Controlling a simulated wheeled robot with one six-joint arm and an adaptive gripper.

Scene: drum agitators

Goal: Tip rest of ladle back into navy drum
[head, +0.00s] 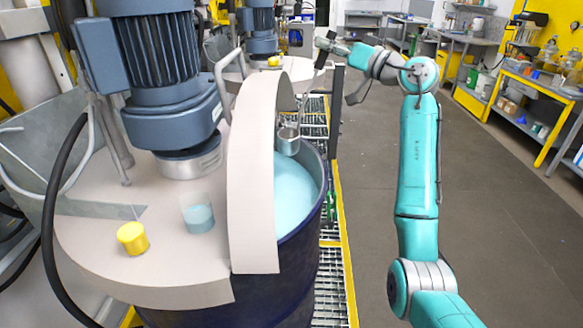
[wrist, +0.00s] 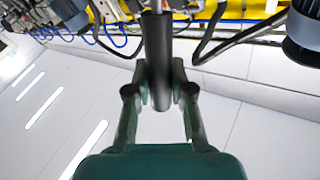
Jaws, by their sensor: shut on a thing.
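My gripper (head: 328,45) is shut on the handle of the ladle, up above the back right of the navy drum (head: 301,262). The wrist view shows my two fingers (wrist: 160,98) closed on its dark grey rod (wrist: 156,50). The ladle's small metal cup (head: 288,143) hangs just inside the drum's opening, by the raised edge of the lid, above the light blue liquid (head: 294,190). The cup looks about upright; what it holds cannot be made out. The handle's middle is hard to see against the background.
A beaker (head: 197,216) of light blue liquid and a yellow cap (head: 132,238) stand on the pale lid (head: 90,225). The raised curved lid flap (head: 252,190) and the agitator motor (head: 165,70) stand left of the opening. The floor (head: 500,220) at right is clear.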

